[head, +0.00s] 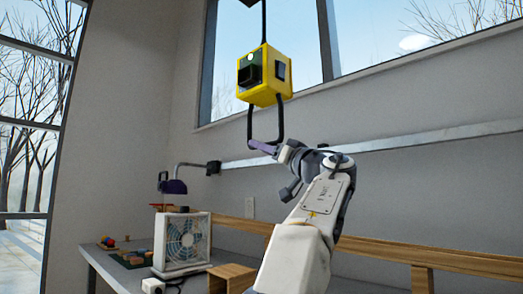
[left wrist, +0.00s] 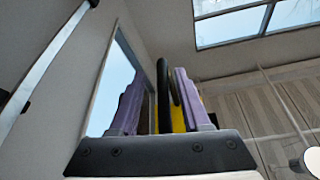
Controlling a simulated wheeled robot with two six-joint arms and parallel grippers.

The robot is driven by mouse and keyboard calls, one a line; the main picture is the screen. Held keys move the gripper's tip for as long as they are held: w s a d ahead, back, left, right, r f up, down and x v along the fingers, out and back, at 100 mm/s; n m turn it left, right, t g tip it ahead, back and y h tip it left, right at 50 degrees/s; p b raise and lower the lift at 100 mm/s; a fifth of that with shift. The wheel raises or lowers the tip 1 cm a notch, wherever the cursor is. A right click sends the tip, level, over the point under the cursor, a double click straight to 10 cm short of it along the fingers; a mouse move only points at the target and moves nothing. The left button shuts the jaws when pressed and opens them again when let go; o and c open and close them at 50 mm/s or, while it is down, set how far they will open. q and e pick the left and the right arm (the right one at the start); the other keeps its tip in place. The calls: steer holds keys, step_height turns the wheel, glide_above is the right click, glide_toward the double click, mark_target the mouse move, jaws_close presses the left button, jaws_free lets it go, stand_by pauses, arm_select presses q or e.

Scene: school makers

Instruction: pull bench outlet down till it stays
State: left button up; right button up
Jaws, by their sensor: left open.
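The bench outlet (head: 258,90) is a yellow box with dark sockets on its faces, hanging from a black cord in front of the window. A black U-shaped handle (head: 281,118) hangs below it. My left gripper (head: 262,147) is at the bottom of this handle. In the left wrist view, the purple fingers of my left gripper (left wrist: 158,88) are apart, with the black handle bar (left wrist: 163,75) between them. A strip of the yellow outlet (left wrist: 178,118) shows behind the bar. I cannot tell whether either finger touches the bar. My right gripper is not in view.
A metal rail (head: 400,142) runs along the wall behind my arm. The air around the outlet is clear.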

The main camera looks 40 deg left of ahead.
arm_select(q)
steer(key=b+v, duration=0.2)
steer(key=v, duration=0.7)
steer(key=shift+d+b, duration=0.3)
steer(key=shift+f, duration=0.2)
